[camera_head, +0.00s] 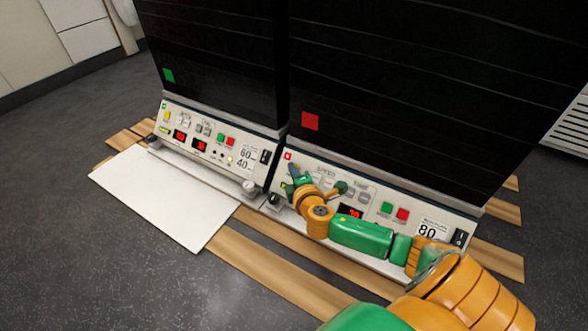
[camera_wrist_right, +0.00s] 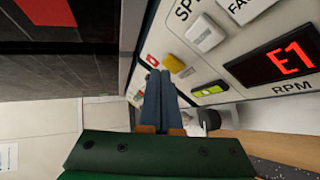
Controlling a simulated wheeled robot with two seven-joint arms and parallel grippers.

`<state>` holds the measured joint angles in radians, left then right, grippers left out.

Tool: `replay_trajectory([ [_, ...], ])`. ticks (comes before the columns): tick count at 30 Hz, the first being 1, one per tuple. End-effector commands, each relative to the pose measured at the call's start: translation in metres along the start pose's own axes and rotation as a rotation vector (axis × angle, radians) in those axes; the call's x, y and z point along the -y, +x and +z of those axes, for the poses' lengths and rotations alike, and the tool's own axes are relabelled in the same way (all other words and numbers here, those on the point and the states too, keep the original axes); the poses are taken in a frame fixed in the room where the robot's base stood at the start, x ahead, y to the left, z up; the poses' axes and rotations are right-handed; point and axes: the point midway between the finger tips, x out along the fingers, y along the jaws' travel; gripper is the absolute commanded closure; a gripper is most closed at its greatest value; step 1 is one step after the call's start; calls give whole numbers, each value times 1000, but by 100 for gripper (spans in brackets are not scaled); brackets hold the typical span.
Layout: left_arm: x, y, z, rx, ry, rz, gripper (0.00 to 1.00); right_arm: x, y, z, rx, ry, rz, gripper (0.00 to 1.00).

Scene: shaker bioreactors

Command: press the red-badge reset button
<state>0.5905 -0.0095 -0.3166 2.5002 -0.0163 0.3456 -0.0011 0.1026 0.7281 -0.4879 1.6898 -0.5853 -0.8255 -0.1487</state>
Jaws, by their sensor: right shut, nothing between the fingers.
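The red-badge unit is the right one, with a large red square (camera_head: 310,121) on its black front and a small red badge at the left end of its control panel (camera_head: 374,197). In the right wrist view, a yellow button (camera_wrist_right: 173,63) sits on this panel by the small red badge (camera_wrist_right: 152,60). My right gripper (camera_head: 292,173) is shut and empty at the panel's left end. Its blue fingertips (camera_wrist_right: 158,75) are just beside the yellow button in the wrist view; I cannot tell whether they touch the panel. In the head view my gripper hides the button. My left gripper is not in view.
The red display (camera_wrist_right: 284,61) reads E1. A left unit with a green badge (camera_head: 168,75) has a similar panel with its own yellow button (camera_head: 167,116). A white board (camera_head: 165,195) lies before it. Wooden planks (camera_head: 275,275) lie under the units; the dark floor in front is clear.

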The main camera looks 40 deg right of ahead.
Motion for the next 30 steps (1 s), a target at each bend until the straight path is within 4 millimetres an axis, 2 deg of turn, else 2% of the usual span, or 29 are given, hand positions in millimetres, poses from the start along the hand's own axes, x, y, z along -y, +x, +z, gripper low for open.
replay_trajectory([
  [30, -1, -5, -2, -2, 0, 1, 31, 5, 6, 5, 1, 0, 0, 100],
])
